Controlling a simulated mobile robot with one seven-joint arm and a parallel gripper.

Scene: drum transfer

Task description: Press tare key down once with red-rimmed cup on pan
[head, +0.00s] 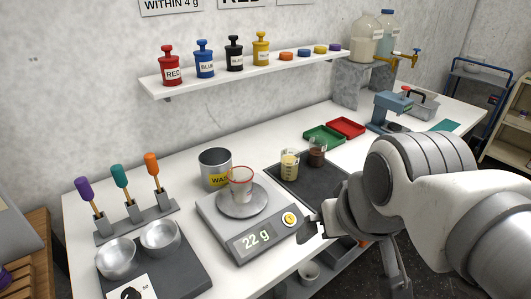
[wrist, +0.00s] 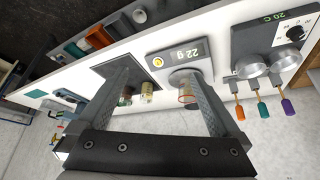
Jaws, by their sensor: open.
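The grey scale (head: 272,250) stands on the white bench, and its display (head: 252,238) reads 22 g. The clear red-rimmed cup (head: 241,184) stands upright on the scale's round pan (head: 242,206). The round yellow tare key (head: 289,218) is right of the display; it also shows in the wrist view (wrist: 158,62). My gripper (head: 312,228) is just right of the tare key in the head view, apart from it as far as I can tell. In the wrist view, my gripper (wrist: 156,75) has its two fingers spread with nothing held between them.
A metal waste can (head: 214,168) stands close behind the cup. A dark mat (head: 290,187) with two filled beakers (head: 289,166) is right of the scale. Metal bowls (head: 160,238) and a stand of coloured-handled tools (head: 135,222) are at left. The bench's front edge is close.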

